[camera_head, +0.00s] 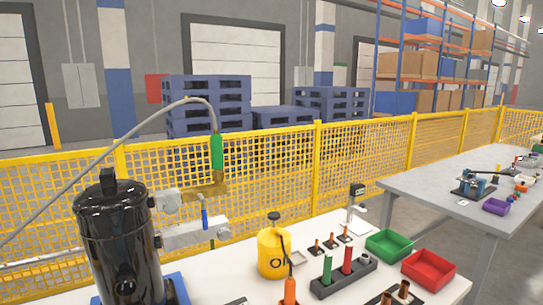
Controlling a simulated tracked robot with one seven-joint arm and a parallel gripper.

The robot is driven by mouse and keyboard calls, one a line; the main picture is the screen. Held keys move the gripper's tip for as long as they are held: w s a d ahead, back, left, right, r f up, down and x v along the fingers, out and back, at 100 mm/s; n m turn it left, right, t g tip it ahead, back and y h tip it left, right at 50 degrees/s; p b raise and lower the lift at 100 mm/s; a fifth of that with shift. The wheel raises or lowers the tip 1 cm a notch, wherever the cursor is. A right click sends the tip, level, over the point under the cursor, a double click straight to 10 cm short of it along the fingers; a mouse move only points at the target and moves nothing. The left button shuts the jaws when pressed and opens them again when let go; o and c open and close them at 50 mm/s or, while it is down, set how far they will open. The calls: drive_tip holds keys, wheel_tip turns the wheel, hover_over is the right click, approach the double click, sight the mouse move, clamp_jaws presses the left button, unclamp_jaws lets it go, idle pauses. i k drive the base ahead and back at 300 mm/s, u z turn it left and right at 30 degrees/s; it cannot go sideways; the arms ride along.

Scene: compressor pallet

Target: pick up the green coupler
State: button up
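A green coupler-like sleeve (217,157) hangs at the end of a grey hose, just above a brass fitting (205,191) on the compressor. I cannot tell whether the two touch. A second green cylinder (327,268) stands upright in a black rack (343,277) on the white table, with a red cylinder (348,259) beside it. The picture does not settle which green piece is the coupler. My gripper is not in view.
A black compressor tank (121,240) stands at the left. The white table (240,284) holds a yellow oil can (272,253), an orange bottle (290,291), a green bin (388,244) and a red bin (428,268). A yellow mesh fence (365,160) runs behind. A grey table (425,186) stands right.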

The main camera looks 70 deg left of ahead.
sight(216, 140)
drive_tip(key=z, duration=0.05)
drive_tip(key=i, duration=0.25)
drive_tip(key=u, duration=3.05)
drive_tip(key=i, duration=1)
drive_tip(key=z, duration=0.25)
drive_tip(key=k, duration=0.9)
drive_tip(key=u, duration=0.2)
